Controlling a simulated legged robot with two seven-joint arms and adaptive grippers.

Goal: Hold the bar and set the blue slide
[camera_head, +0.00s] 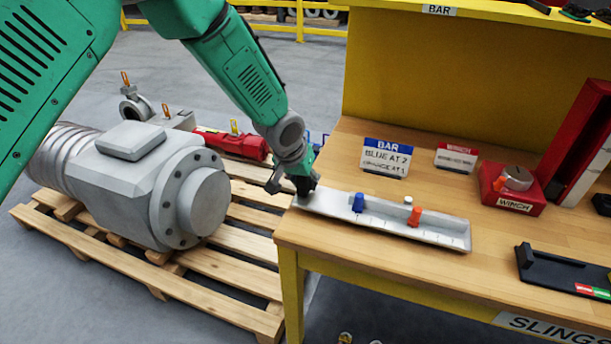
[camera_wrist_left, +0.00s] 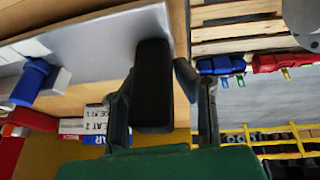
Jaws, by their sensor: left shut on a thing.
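The bar (camera_head: 385,222) is a long pale grey tray with marks along it, lying on the wooden bench top with its left end at the bench's left edge. The blue slide (camera_head: 358,202) stands upright left of its middle. An orange slide (camera_head: 415,217) stands to the right. My left gripper (camera_head: 291,186) is shut at the bar's left end. In the left wrist view a black block (camera_wrist_left: 153,88) sits between the fingers, against the bar (camera_wrist_left: 110,50); the exact contact is hidden. The blue slide (camera_wrist_left: 34,82) shows there at left. My right gripper is not in view.
A sign (camera_head: 386,157) reads BAR, blue at 2, and a partly unclear orange line. A red winch box (camera_head: 511,190) and a black holder (camera_head: 565,275) are to the right. A grey motor (camera_head: 150,185) on a pallet (camera_head: 190,285) stands left of the bench.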

